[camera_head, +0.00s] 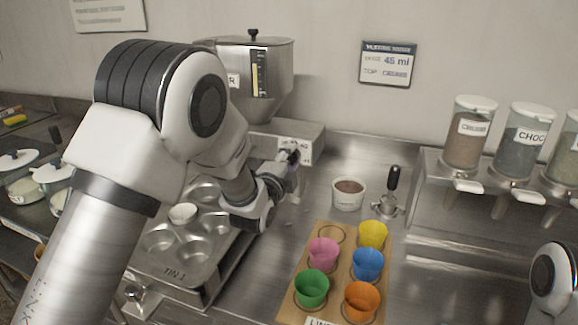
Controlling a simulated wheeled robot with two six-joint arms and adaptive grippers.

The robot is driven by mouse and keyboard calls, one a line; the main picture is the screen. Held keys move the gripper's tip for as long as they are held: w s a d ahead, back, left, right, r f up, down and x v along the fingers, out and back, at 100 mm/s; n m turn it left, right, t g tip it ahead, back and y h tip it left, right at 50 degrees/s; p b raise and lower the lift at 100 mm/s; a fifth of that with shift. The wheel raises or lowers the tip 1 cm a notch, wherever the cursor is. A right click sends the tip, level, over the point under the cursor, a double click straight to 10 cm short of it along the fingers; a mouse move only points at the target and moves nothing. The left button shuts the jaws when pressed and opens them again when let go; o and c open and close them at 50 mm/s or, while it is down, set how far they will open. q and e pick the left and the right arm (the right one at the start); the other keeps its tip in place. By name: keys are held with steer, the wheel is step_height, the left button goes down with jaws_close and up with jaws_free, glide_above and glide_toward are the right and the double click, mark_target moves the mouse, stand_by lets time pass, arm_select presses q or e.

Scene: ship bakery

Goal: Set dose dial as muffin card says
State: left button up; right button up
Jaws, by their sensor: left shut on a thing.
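The steel batter hopper (268,98) with a yellow level strip stands at the back left. Below it, a steel box (311,133) carries a white scale plate with the dark dose dial (291,154) in front. My left gripper (282,170) is at the dial and shut on it. The gripper hides part of the dial, and its setting cannot be read. A rounded part of my right arm shows at the right edge; its gripper is out of view.
A muffin tin (161,263) with one white liner (183,214) lies under my left arm. A wooden board (336,263) holds several coloured cups. A brown-filled tub (348,194) and a black-handled tool (392,185) stand behind it. Topping dispensers (467,137) line the right.

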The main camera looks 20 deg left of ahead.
arm_select(q)
steer(key=shift+m, duration=0.6)
steer(key=o, duration=1.2)
steer(key=shift+d, duration=0.15)
steer(key=shift+c, duration=0.2)
steer(key=s, duration=1.2)
steer(key=shift+a, duration=0.25)
